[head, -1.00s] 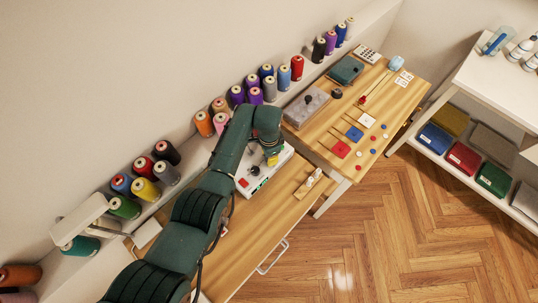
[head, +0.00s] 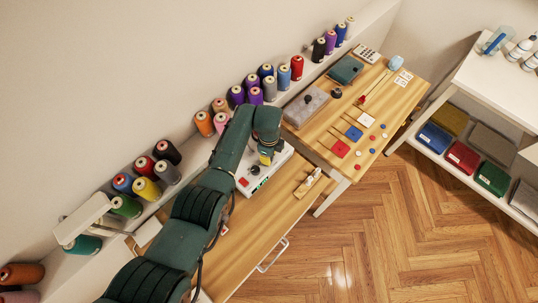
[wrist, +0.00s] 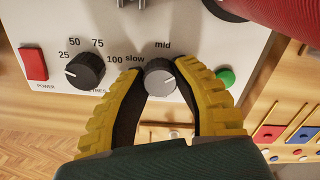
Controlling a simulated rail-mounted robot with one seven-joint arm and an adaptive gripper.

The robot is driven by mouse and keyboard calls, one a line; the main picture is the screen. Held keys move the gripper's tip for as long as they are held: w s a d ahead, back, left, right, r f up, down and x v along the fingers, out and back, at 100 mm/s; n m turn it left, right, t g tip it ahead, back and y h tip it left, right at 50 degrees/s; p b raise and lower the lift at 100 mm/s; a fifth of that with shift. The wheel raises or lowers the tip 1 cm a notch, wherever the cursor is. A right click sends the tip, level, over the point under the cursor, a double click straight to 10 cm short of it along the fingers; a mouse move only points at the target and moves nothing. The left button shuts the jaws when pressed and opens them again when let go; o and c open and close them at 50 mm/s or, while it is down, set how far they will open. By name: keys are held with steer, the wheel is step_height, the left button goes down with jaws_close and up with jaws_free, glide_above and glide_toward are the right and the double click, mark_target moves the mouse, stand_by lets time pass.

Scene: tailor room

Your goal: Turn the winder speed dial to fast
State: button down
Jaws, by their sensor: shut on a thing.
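The winder (head: 268,177) is a light box on the wooden desk, under my gripper. In the wrist view its speed dial (wrist: 160,78) is a small grey knob, with "slow" printed at its upper left and "mid" above it. My gripper (wrist: 161,84) has its yellow fingers shut on the speed dial, one on each side. No "fast" label shows; the right finger covers part of the panel there. I cannot tell surely where the dial's pointer is. In the head view my gripper (head: 266,157) hides most of the panel.
Left of the speed dial are a black length dial (wrist: 85,71) marked 25 to 100 and a red power switch (wrist: 33,64). A green button (wrist: 226,77) is close to the right finger. A red thread cone (wrist: 290,18) is at the wrist view's upper right. Thread spools line the wall shelf.

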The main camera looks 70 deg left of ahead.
steer(key=shift+f, duration=0.15)
stand_by(0.4)
steer(key=c, duration=0.7)
jaws_free()
steer(key=shift+c, duration=0.2)
step_height(320, 180, up, 12)
